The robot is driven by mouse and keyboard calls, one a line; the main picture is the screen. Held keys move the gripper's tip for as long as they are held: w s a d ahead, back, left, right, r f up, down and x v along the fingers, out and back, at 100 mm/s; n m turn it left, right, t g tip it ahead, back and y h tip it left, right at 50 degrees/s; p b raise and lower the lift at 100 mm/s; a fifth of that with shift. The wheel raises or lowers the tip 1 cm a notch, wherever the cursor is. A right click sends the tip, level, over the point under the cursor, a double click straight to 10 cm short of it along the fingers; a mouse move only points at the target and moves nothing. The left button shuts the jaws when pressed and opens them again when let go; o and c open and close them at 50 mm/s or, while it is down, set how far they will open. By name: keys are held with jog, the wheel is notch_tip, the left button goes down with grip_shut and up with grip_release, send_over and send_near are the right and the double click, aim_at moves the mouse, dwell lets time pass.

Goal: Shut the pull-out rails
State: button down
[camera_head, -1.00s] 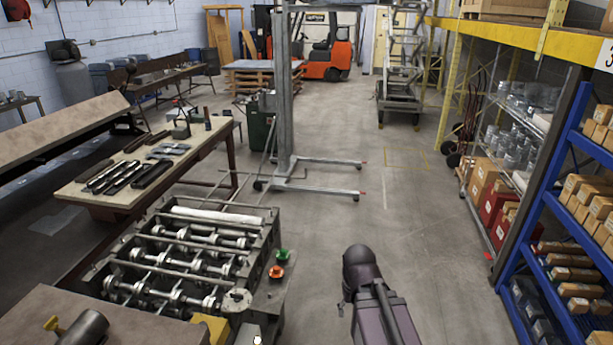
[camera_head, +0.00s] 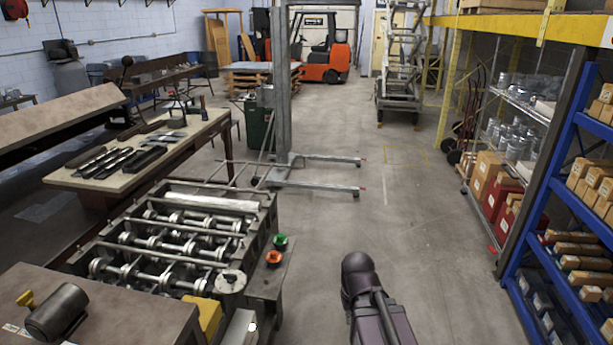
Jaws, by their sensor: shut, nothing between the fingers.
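A roll-forming machine (camera_head: 185,238) with rows of rollers and shafts stands at the lower left. Thin bars (camera_head: 232,164) show beyond its far end, near the grey lift stand. I cannot tell for sure whether these are the pull-out rails or how far out they are. Green (camera_head: 280,241) and red-orange (camera_head: 274,258) buttons sit on the machine's right side. A dark purple link of my arm rises at the bottom middle. My gripper is not in view.
A workbench (camera_head: 72,176) with dark tools stands at left. A flat top (camera_head: 130,325) with a grey motor (camera_head: 57,312) is at lower left. A lift stand (camera_head: 283,100) with floor legs is beyond. Blue shelving (camera_head: 575,200) lines the right. The centre aisle is clear.

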notch_tip(320, 180, down, 10)
jog(key=b, duration=0.8)
jog(key=shift+f+b, duration=0.15)
jog(key=shift+b, duration=0.25)
jog(key=shift+w, duration=0.1)
